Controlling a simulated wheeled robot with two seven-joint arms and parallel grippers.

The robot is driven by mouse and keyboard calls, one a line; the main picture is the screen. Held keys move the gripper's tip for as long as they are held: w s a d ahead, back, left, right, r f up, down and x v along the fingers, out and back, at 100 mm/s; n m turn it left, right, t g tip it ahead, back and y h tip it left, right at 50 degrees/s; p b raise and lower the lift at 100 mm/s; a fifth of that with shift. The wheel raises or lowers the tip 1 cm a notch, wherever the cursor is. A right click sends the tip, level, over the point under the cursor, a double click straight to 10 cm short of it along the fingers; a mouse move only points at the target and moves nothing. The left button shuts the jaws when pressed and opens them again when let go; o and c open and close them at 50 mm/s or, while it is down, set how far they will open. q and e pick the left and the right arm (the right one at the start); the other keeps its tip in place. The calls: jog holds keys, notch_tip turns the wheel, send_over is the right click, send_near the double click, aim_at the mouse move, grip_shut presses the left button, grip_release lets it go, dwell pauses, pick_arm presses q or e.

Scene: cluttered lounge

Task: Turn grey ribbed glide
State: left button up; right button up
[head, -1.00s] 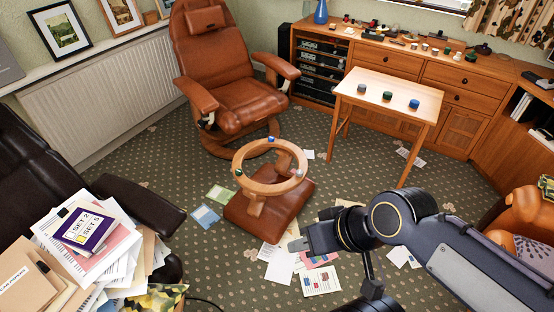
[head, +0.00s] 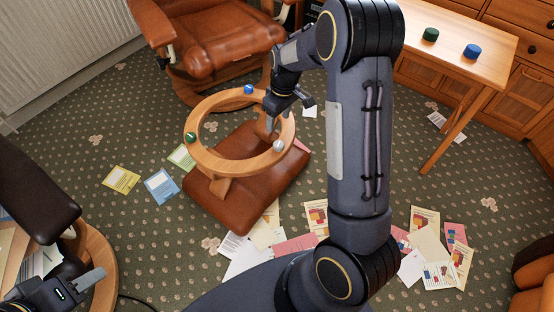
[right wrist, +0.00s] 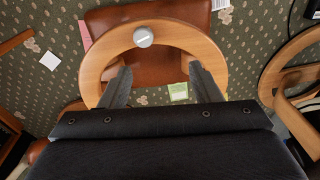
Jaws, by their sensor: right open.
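The grey ribbed glide (head: 278,146) sits on the near right part of the wooden ring base (head: 213,163) of an upturned footstool. In the right wrist view the glide (right wrist: 144,37) is a round grey knob with a pale mark, beyond my fingertips and not between them. My right gripper (head: 284,112) is over the ring's right side, behind the glide in the head view. In the right wrist view my right gripper (right wrist: 163,78) has its fingers wide apart and empty. My left gripper (head: 88,284) is low at the left edge, away from the ring; its opening is unclear.
A blue glide (head: 248,89) and a green glide (head: 190,137) are also on the ring. The brown footstool cushion (head: 240,200) rests on the carpet, with papers around. A leather recliner (head: 210,40) stands behind. A small table (head: 460,30) at right holds green and blue pieces.

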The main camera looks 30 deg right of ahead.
jog(key=n+h+b, duration=0.1)
jog(key=b, duration=0.1)
send_over(278, 144)
jog(key=shift+g, duration=0.3)
notch_tip(278, 144, down, 8)
jog(key=shift+f, duration=0.15)
notch_tip(278, 144, down, 7)
jog(key=b, duration=0.2)
jog(key=shift+f+b, duration=0.15)
jog(key=shift+b, duration=0.15)
pick_arm(q)
notch_tip(278, 144, down, 6)
jog(key=shift+w+d+f, duration=0.15)
jog(key=shift+w+d, duration=0.05)
jog(key=shift+d, duration=0.15)
pick_arm(e)
jog(key=shift+c, duration=0.5)
jog(key=c, duration=0.9)
